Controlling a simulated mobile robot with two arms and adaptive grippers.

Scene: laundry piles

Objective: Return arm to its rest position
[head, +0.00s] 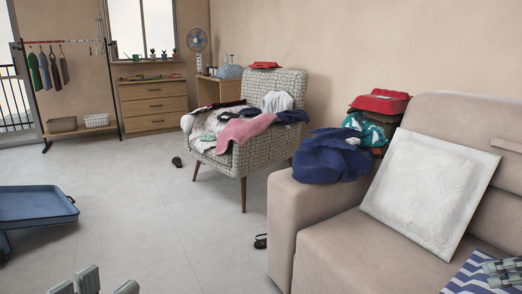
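My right gripper (502,272) shows at the lower right edge, over the sofa seat. Its grey-green fingers point left, and the picture edge cuts it off. A blue-and-white striped cloth (468,278) lies on the seat just left of and below it; I cannot tell whether they touch. Grey-green parts of my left gripper (93,284) show at the bottom left edge, low over the floor. Most of it is out of view. Nothing visible hangs from either gripper, but I cannot tell how far the fingers are apart.
A patterned armchair (240,155) holds piled clothes. A blue open suitcase (35,204) lies left. The middle floor is mostly clear, with dark shoes (260,241).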

